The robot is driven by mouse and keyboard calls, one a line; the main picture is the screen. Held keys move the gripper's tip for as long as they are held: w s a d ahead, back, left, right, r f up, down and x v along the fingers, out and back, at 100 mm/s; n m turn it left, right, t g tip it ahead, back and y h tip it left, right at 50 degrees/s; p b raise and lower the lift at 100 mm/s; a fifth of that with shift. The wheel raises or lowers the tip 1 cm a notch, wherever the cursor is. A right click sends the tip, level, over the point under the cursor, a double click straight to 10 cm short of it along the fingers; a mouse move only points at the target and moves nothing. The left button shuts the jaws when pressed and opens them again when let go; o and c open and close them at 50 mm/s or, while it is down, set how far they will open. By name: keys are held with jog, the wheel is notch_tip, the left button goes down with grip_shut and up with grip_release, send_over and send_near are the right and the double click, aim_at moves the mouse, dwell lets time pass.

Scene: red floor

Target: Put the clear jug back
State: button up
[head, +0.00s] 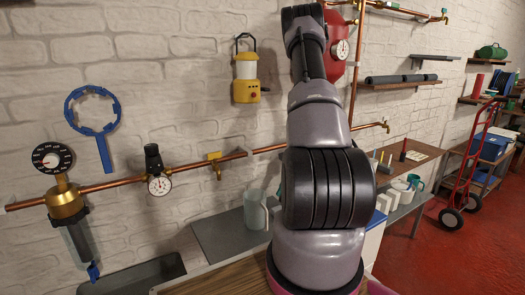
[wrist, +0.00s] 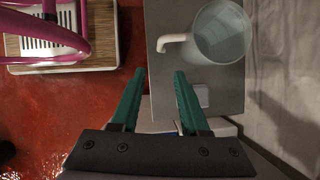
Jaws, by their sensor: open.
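The clear jug (wrist: 232,42) stands on a grey shelf (wrist: 165,95) in the wrist view, seen from above, with its pale handle pointing left. In the head view the jug (head: 255,211) shows just left of my arm, which may cover part of it. My gripper (wrist: 160,72) has two green fingers spread apart with nothing between them. Its fingertips lie left of and below the jug's handle in the wrist view, apart from it. The gripper is not visible in the head view.
A small pale block (wrist: 202,96) lies on the shelf near the right finger. In the head view, a copper pipe (head: 120,182) with gauges and valves runs along the brick wall above the shelf. White containers (head: 402,192) stand right of my arm.

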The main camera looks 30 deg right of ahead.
jog(key=w+a+r+n+t+h, duration=0.1)
jog(key=a+r+n, duration=0.45)
jog(key=r, duration=0.85)
jog(key=a+r+n+t+h, duration=0.1)
jog(key=a+r+n, duration=0.1)
jog(key=a+r, duration=0.9)
jog(key=s+a+r+n+t, duration=0.2)
jog(key=s+a+r+n, duration=0.1)
jog(key=s+r, duration=0.5)
jog(key=s+a+r+n+t+h, duration=0.1)
jog(key=s+a+r+n, duration=0.3)
jog(key=s+r, duration=0.4)
notch_tip(320, 180, up, 2)
jog(key=shift+s+a+r+n+t, duration=0.2)
jog(key=shift+a+n+t, duration=0.15)
jog(key=shift+t, duration=0.35)
